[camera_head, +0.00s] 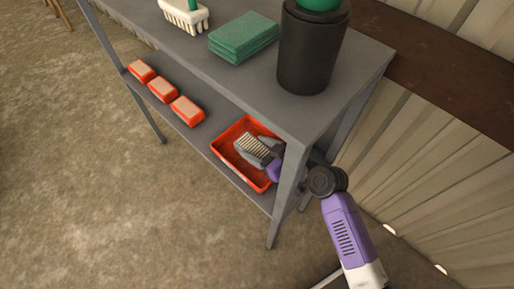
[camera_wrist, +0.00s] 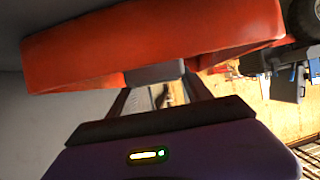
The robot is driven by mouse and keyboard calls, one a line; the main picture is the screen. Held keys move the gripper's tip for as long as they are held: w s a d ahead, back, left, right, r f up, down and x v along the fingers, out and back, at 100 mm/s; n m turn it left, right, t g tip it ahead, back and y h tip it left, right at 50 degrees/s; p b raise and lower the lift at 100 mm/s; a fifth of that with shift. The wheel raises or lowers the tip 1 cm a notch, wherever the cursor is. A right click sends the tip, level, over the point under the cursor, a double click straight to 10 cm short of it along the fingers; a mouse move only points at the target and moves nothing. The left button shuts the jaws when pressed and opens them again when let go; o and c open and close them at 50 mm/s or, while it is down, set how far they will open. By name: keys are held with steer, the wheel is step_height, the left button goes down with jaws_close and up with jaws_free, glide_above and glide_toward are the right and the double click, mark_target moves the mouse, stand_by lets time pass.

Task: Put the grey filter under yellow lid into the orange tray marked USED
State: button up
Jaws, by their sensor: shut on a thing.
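The orange tray (camera_head: 227,137) lies on the lower shelf of the grey bench, at its right end. A pleated grey-beige filter (camera_head: 251,146) is over the tray's inside. My gripper (camera_head: 265,151) reaches in from the right past the bench leg and is shut on the filter. I cannot tell whether the filter touches the tray floor. In the wrist view, the orange tray (camera_wrist: 150,40) fills the top, just past my fingers (camera_wrist: 158,98). No yellow lid shows, and no USED marking can be read.
Several things stand on the bench top (camera_head: 255,90): a green pad stack (camera_head: 244,37), a white brush (camera_head: 184,16) and a black canister (camera_head: 312,50). Three orange-red blocks (camera_head: 162,89) line the lower shelf to the left. A bench leg (camera_head: 289,180) stands close beside my arm.

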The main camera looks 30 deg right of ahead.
steer(key=shift+f, duration=0.15)
steer(key=o, duration=1.4)
steer(key=shift+o, duration=0.2)
steer(key=shift+s+r, duration=0.15)
steer(key=shift+r, duration=0.15)
steer(key=p+v, duration=0.1)
steer(key=v, duration=1)
steer(key=shift+s, duration=0.3)
steer(key=shift+d+r, duration=0.1)
